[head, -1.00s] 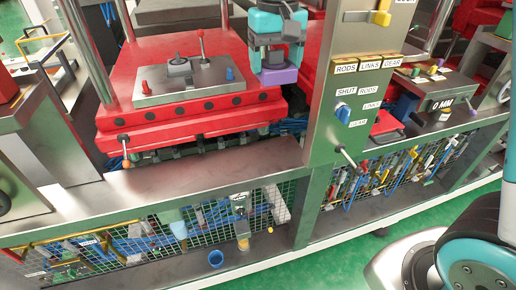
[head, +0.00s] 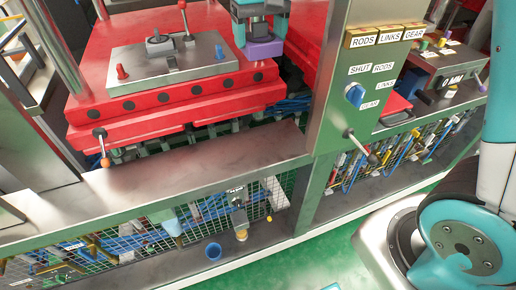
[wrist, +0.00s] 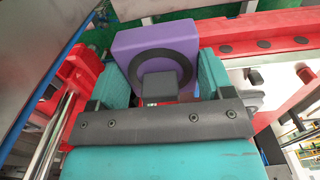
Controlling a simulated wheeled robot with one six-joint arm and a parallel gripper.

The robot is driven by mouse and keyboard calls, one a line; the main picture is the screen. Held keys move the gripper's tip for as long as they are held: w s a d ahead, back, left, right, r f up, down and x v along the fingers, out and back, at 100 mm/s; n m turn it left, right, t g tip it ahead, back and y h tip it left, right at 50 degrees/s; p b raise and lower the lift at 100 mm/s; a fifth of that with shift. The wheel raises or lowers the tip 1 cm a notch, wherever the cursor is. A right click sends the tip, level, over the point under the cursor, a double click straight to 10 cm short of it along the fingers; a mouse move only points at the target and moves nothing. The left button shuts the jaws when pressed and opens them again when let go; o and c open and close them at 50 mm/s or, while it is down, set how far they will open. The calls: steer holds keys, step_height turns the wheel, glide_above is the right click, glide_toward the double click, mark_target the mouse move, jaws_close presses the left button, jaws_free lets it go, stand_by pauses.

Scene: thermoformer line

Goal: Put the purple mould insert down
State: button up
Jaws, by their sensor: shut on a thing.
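The purple mould insert (head: 262,50) is a block held in my gripper (head: 258,30) at the top of the head view, by the right part of the red machine bed. In the wrist view the insert (wrist: 150,48) shows a dark ring on its face. The teal fingers of my gripper (wrist: 160,85) are on both sides of it. I cannot tell from these views how far the insert is above any surface.
A grey plate (head: 170,70) with knobs lies on the red bed (head: 160,118). A bare metal ledge (head: 200,165) runs in front. A green column (head: 345,80) with a dial and labels stands to the right.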

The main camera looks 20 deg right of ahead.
steer(key=b, duration=0.6)
glide_above(259, 145)
step_height(259, 145, down, 7)
step_height(259, 145, down, 20)
steer(key=shift+r, duration=0.1)
steer(key=o, duration=0.6)
steer(key=shift+f, duration=0.25)
steer(key=o, duration=0.4)
steer(key=shift+o, duration=0.2)
